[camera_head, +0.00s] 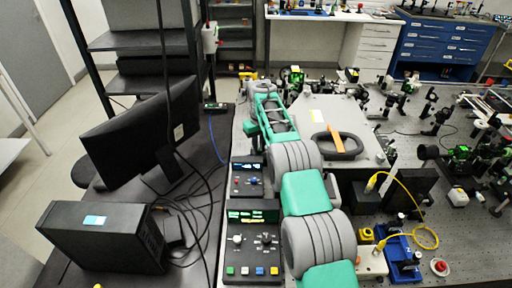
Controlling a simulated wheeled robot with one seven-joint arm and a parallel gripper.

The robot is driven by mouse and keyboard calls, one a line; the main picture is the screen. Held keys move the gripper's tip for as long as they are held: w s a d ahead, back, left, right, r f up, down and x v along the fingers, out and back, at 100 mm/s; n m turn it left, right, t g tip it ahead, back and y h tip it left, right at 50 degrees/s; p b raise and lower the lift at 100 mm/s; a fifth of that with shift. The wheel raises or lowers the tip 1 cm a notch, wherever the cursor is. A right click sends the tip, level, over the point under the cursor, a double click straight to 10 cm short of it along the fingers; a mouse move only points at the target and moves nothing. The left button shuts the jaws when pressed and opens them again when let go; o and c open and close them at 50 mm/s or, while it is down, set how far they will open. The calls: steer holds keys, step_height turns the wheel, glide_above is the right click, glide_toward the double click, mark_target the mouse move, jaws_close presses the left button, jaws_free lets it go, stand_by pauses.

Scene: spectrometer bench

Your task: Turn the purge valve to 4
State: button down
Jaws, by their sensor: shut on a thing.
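I cannot pick out the purge valve for certain, as no label is readable. A black control box (237,270) in front has a dark round knob (267,238) with pale marks around it and a smaller light knob (238,239). I cannot read the knob's setting. My teal and grey arm (305,192) runs from the bottom middle to the back, past the right side of the control box. Its far end (262,88) is small among the optics. My gripper's fingers cannot be made out; the arm or the clutter there hides them.
A smaller box (247,167) with red and blue knobs stands behind the control box. A monitor (140,130) and a black case (95,238) stand left. Right of my arm are a grey housing (365,115) with a black ring, a yellow cable (408,190) and many optics mounts.

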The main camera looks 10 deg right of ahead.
steer(key=shift+d, duration=0.1)
steer(key=c, duration=1.4)
jaws_free()
steer(key=shift+o, duration=0.3)
